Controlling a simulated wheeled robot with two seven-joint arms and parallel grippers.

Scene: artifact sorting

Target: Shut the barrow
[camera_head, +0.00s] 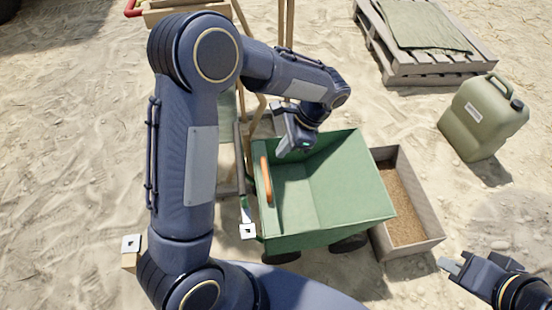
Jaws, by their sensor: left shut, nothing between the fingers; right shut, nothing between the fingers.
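The barrow (325,238) is a green box on dark wheels in the middle of the view. Its top is open and I see into its bare green inside. An orange handle (265,179) is at its left side; I cannot tell whether it sits on a wall or on a raised lid. My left gripper (289,147) is shut and empty, pointing down over the barrow's far left corner. I cannot tell whether it touches the rim. My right gripper (447,265) is shut and empty at the lower right, apart from the barrow.
A wooden tray of brown soil (434,236) stands close against the barrow's right side. An olive jerrycan (484,118) is farther right. A pallet (428,68) with a folded cloth (425,25) lies at the back right. Wooden posts (286,40) stand behind the barrow. My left arm hides ground at left.

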